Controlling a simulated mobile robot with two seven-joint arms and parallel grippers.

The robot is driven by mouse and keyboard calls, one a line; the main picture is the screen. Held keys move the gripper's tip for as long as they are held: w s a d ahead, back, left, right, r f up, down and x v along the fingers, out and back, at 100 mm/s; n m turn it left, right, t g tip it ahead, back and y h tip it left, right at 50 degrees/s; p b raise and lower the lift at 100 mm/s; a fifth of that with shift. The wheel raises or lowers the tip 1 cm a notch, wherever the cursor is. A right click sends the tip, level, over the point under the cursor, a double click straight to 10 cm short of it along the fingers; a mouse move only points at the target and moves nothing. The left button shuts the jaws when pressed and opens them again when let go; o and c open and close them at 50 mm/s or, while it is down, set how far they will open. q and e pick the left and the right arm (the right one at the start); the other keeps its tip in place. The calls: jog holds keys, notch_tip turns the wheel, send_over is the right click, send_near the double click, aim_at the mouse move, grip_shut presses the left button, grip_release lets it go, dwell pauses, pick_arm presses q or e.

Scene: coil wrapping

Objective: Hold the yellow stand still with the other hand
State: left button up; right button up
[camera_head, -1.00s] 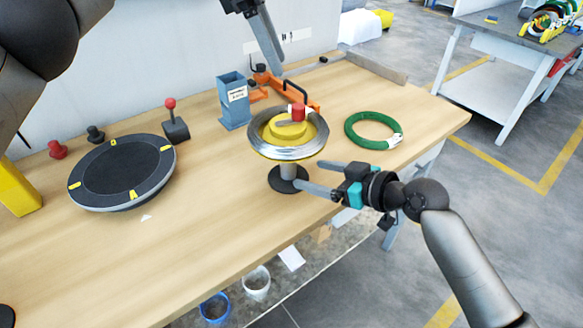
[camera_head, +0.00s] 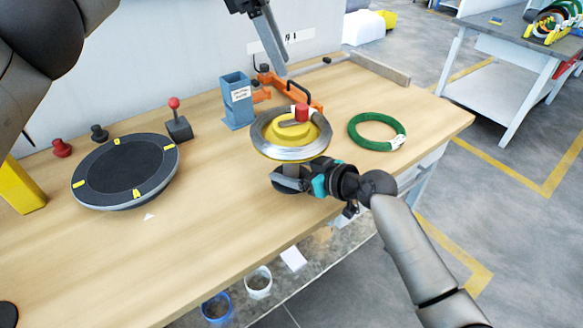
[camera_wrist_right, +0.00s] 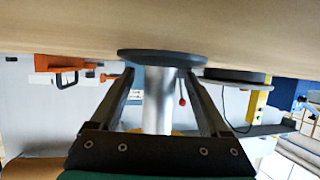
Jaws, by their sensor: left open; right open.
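The yellow stand (camera_head: 291,129) has a yellow hub with a red knob (camera_head: 301,112) on top and a silver coil (camera_head: 263,144) around it. Its silver post (camera_wrist_right: 157,100) rises from a dark round base (camera_wrist_right: 162,57). My right gripper (camera_head: 284,179) is low at the stand, under the coil. In the right wrist view its two open fingers (camera_wrist_right: 160,82) stand on either side of the post, with gaps on both sides. The base is partly hidden by this gripper in the head view. My left gripper (camera_head: 270,42) is open and empty, above and behind the stand.
A green coil (camera_head: 376,132) lies right of the stand. A blue box (camera_head: 237,102) and an orange clamp (camera_head: 293,89) stand behind it. A black turntable (camera_head: 125,172) and a red-knobbed lever (camera_head: 178,124) are at left. The wooden table (camera_head: 140,270) is bare in front.

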grip_shut()
dwell(0.5)
dwell(1.2)
